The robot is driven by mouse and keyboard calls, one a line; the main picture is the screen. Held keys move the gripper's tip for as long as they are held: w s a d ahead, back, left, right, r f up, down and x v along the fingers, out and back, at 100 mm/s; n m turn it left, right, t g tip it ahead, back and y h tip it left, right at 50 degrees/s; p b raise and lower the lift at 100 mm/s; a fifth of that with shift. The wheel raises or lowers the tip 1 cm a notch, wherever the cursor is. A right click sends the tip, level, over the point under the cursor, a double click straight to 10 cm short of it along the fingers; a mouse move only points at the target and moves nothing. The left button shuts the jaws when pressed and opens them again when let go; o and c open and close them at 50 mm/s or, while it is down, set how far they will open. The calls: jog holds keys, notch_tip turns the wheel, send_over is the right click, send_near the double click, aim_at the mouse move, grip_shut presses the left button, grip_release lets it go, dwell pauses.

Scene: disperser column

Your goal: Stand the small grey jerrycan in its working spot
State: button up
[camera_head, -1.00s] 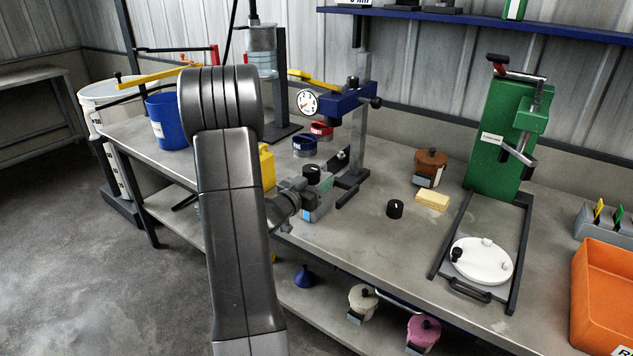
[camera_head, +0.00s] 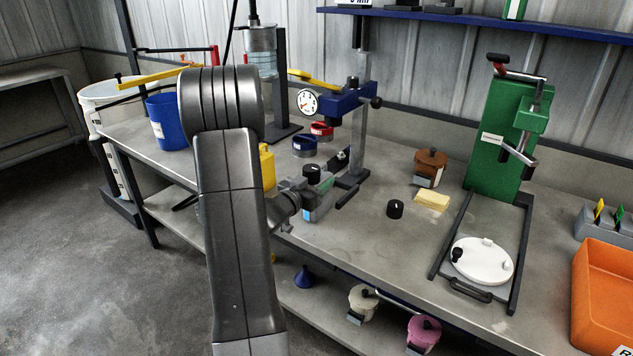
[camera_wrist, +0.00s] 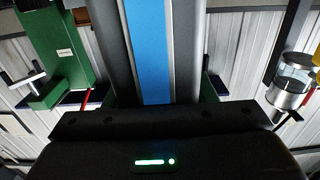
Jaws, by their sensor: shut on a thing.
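The small grey jerrycan (camera_head: 323,204) has a black cap on top and a blue patch on its side. It is upright at the front edge of the bench, beside the foot of the grey post stand with the dial. My gripper (camera_head: 312,197) is shut on it from the left. My arm and gripper hide part of it. In the wrist view the jerrycan (camera_wrist: 185,45) fills the middle as a grey body with a blue stripe, close against my gripper. I cannot tell whether its base touches the bench.
The post stand (camera_head: 357,130) with a dial is just behind. A black knob (camera_head: 395,209), yellow sponge (camera_head: 432,200) and brown pot (camera_head: 430,165) lie to the right. A yellow container (camera_head: 267,168) is partly behind my arm. Bare bench lies in front of the sponge.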

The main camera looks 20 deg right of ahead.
jog(key=x, duration=1)
dwell(3.2)
jog(key=o, duration=1.4)
jog(key=shift+a, duration=0.1)
jog(key=v, duration=1.3)
jog(key=shift+s+a+b, duration=0.25)
jog(key=shift+s+b, duration=0.1)
jog(key=shift+w+d, duration=0.1)
jog(key=p+x, duration=0.1)
jog(key=x, duration=1.1)
jog(key=shift+w+d, duration=0.25)
jog(key=shift+w, duration=0.05)
